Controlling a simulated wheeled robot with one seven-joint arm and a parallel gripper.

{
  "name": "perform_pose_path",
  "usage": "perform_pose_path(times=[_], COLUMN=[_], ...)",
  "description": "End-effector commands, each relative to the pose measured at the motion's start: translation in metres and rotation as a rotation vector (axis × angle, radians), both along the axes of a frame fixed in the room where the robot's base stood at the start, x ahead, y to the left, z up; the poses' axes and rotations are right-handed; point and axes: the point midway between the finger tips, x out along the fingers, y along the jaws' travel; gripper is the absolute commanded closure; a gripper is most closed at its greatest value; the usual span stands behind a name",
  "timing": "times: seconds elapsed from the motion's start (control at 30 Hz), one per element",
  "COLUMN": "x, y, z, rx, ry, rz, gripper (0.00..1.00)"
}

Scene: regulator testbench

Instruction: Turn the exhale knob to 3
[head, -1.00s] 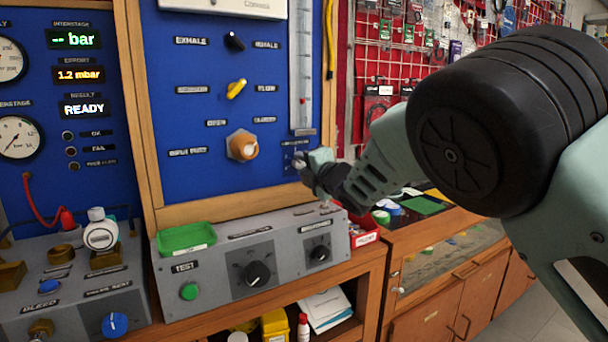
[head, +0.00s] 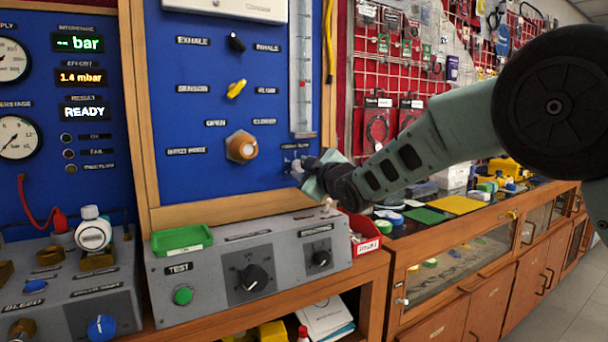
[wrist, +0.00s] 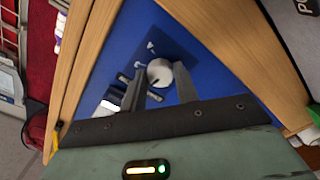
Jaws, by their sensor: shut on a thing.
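My gripper (head: 302,170) reaches the lower right of the blue panel (head: 190,120), below the clear flow tube. In the wrist view its two fingers (wrist: 160,84) are shut on a pale round knob (wrist: 160,71) on the panel. In the head view the gripper hides most of that knob, and its marks cannot be read. A black selector knob (head: 237,42) sits between the EXHALE and INHALE labels higher up, apart from the gripper. The grey box below has a large black dial (head: 254,278) and a smaller one (head: 321,258), with scales too small to read.
A yellow knob (head: 236,89) and an orange knob (head: 242,147) are left of my gripper. The flow tube (head: 301,80) stands just above it. A red bin (head: 364,232) and green tray (head: 181,240) are below. The effort display (head: 81,77) reads 1.4 mbar.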

Motion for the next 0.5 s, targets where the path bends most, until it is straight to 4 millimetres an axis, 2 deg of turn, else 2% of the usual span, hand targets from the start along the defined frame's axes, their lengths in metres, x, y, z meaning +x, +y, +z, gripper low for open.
perform_pose_path(times=[0.5], x=[0.0008], y=[-0.0017], z=[-0.003], rx=[0.406], ry=[0.277], rz=[-0.003], gripper=[0.93])
